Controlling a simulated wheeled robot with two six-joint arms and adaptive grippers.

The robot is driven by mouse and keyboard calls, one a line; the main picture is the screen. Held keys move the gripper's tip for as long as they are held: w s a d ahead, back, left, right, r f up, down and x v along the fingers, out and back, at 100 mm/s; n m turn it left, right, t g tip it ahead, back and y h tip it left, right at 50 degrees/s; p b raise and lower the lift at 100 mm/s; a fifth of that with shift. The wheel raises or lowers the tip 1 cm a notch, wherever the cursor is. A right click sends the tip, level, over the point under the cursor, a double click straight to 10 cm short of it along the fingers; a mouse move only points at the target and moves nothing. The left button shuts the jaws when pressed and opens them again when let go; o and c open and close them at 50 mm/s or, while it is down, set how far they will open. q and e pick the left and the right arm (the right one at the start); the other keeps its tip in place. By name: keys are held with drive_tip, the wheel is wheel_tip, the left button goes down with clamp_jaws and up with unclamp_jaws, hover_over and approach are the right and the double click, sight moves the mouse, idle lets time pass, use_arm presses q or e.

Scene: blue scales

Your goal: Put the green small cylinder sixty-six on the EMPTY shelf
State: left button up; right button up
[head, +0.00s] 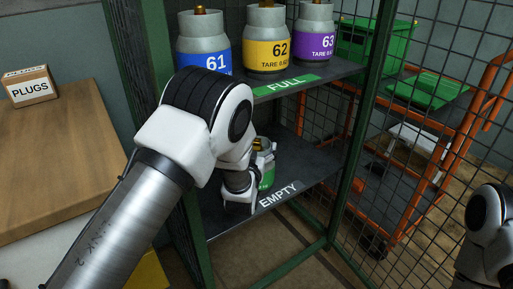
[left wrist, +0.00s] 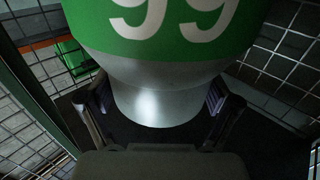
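The green small cylinder (head: 266,178) is at the EMPTY shelf (head: 295,178), partly hidden behind my left gripper. In the left wrist view its green band (left wrist: 175,30) fills the top, with the number upside down, reading like 99. Below the band is its narrower silver part (left wrist: 155,100). My left gripper (head: 256,177) is at the cylinder, and in the left wrist view its two fingers (left wrist: 158,100) stand on either side of the silver part. I cannot tell whether the fingers press on it. My right gripper is not in view; only part of my right arm shows at the right edge.
The FULL shelf (head: 340,72) above bears cylinders 61 (head: 204,58), 62 (head: 267,48) and 63 (head: 314,42). Green posts (head: 362,120) and wire mesh border the rack. An orange cart (head: 440,150) with a green crate (head: 372,42) stands right. A PLUGS box (head: 30,88) sits on a wooden top.

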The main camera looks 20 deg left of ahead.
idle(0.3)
use_arm(q)
drive_tip(key=shift+s+r, duration=0.1)
drive_tip(key=shift+r, duration=0.05)
drive_tip(key=s+d+p, duration=0.1)
drive_tip(key=s+p, duration=0.2)
drive_tip(key=s, duration=0.8)
drive_tip(key=shift+s+d, duration=0.25)
drive_tip(key=shift+s, duration=0.15)
